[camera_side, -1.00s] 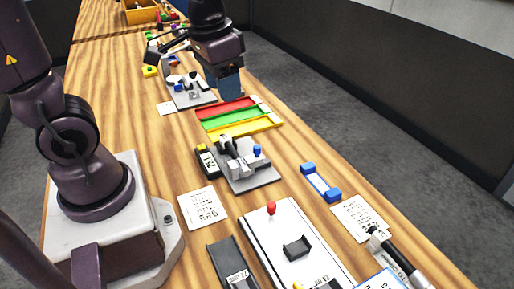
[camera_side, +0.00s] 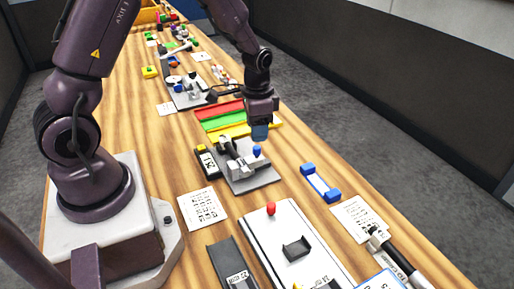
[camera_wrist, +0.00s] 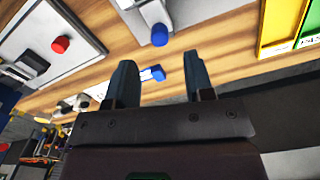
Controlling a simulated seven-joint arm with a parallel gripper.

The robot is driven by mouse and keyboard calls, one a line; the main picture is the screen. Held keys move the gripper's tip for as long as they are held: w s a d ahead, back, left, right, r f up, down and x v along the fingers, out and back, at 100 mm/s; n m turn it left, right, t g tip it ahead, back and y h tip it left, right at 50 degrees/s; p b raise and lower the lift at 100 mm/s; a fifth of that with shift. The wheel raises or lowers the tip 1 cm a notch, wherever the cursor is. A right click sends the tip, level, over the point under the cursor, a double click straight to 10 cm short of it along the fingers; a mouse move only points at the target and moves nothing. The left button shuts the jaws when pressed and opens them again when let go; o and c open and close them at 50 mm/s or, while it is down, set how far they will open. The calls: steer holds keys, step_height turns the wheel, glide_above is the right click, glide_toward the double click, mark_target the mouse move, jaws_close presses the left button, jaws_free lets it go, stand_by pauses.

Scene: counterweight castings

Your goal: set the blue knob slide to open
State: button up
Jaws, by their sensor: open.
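The blue knob (camera_side: 257,151) stands upright on a light block on a grey base plate (camera_side: 262,181) in the middle of the side view. In the wrist view the blue knob (camera_wrist: 160,36) shows near the top, beyond the fingertips. My gripper (camera_side: 260,132) hangs just behind and above the knob, apart from it as far as I can tell. Its two fingers (camera_wrist: 158,72) are spread, with no object held between them. Which end of the slide's travel is open cannot be read here.
Red, green and yellow trays (camera_side: 222,116) lie behind the plate. A white board with a red knob (camera_side: 271,208) lies nearer the camera. A blue-ended bar (camera_side: 320,183) lies right of the plate. A dark labelled box (camera_side: 207,161) touches or nearly touches the plate's left side.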

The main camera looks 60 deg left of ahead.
mark_target(257, 147)
step_height(257, 147, down, 7)
steer(key=shift+r, duration=0.1)
stand_by(0.3)
